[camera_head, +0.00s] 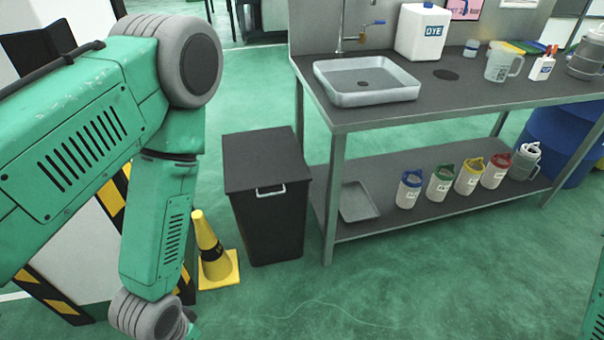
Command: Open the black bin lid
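The black bin (270,228) stands upright on the green floor, left of the metal workbench. Its flat black lid (262,157) lies shut on top. A light metal handle (270,191) shows at the front edge, just under the lid. My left arm hangs down at the left of the view, with its lower part left of the bin and apart from it. My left gripper is outside the frame. A small green part of my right arm shows at the right edge, and its gripper is out of view.
A yellow cone (212,252) stands close to the bin's left side. The workbench (440,112) carries a grey basin (366,80) and a DYE canister (421,32); several lidded jugs and a tray (357,202) sit on its lower shelf. Floor in front of the bin is clear.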

